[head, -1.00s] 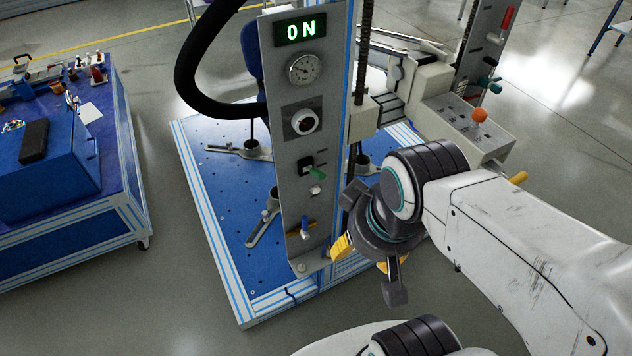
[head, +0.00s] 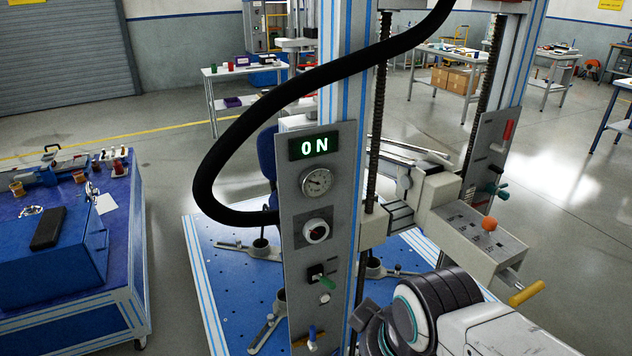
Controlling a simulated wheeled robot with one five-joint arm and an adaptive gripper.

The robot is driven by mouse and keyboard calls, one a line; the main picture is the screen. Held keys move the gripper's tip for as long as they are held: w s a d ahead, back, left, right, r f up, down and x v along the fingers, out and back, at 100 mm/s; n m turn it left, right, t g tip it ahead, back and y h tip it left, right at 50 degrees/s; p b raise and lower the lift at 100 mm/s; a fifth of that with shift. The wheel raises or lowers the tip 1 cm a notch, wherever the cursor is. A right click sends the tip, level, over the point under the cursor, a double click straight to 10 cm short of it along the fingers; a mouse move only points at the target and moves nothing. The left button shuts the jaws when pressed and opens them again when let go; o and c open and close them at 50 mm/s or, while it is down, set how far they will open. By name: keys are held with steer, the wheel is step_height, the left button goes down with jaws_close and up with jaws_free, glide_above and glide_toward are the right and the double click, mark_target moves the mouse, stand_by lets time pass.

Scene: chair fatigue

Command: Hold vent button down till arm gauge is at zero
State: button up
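A grey control panel (head: 298,240) stands upright on the test rig under a lit "ON" display (head: 315,145). Below are a dial knob (head: 316,231), a green-tipped switch (head: 326,283), a small white round button (head: 323,298) and a blue-tipped lever (head: 312,335). No label marks the vent button, so I cannot tell which control it is. My arm's dark wrist shows at the bottom, right of the panel. My gripper's fingers are out of view below the frame.
A thick black hose (head: 235,130) loops left of the panel. A pale control box (head: 475,235) with an orange knob (head: 489,224) and a yellow handle (head: 526,293) is at right. A second panel (head: 490,150) stands behind it. A blue workbench (head: 70,300) is at left.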

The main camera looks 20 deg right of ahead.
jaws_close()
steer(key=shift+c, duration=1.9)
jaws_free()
